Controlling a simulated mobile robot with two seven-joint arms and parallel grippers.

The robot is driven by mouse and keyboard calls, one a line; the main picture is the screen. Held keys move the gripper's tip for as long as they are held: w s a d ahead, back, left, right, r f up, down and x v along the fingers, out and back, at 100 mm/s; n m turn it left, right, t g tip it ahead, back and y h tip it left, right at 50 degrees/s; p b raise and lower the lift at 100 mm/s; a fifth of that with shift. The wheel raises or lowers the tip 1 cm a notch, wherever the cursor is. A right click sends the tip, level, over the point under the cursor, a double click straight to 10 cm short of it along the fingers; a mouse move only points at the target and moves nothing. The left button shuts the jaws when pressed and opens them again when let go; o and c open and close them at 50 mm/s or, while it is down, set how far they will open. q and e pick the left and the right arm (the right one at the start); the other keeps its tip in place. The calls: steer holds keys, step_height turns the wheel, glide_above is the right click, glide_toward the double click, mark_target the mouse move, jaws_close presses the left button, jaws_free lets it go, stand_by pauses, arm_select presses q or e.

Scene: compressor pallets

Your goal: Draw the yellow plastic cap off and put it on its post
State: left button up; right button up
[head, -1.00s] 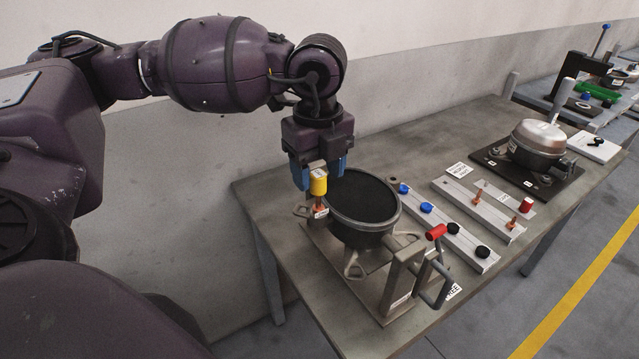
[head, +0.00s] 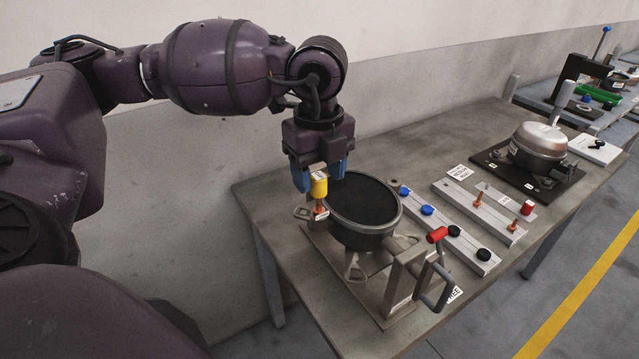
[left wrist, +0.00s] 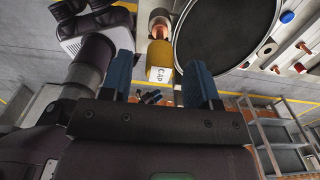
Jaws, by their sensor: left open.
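The yellow cap (head: 319,187) stands upright over a copper tube stub (head: 320,207) at the left side of the round black-topped compressor housing (head: 362,200). In the left wrist view the cap (left wrist: 159,55) shows its white CAP label facing me, with a copper end beyond it. My left gripper (head: 322,180) is open, its blue fingers at either side of the cap. In the left wrist view the gap between the fingers (left wrist: 160,78) is wide, with the cap apart from both. A grey rail (head: 485,212) carries two copper posts (head: 478,198). My right gripper is out of view.
A red-handled clamp (head: 437,235) stands at the front of the housing's fixture. A longer rail (head: 455,232) holds blue and black caps. A red cap (head: 528,208) is near the post rail. A finished-looking compressor (head: 538,146) sits on a black plate farther back.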

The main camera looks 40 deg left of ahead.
arm_select(q)
steer(key=shift+c, duration=0.3)
jaws_close()
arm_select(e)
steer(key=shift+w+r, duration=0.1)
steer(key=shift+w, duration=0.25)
arm_select(q)
steer(key=shift+r, duration=0.2)
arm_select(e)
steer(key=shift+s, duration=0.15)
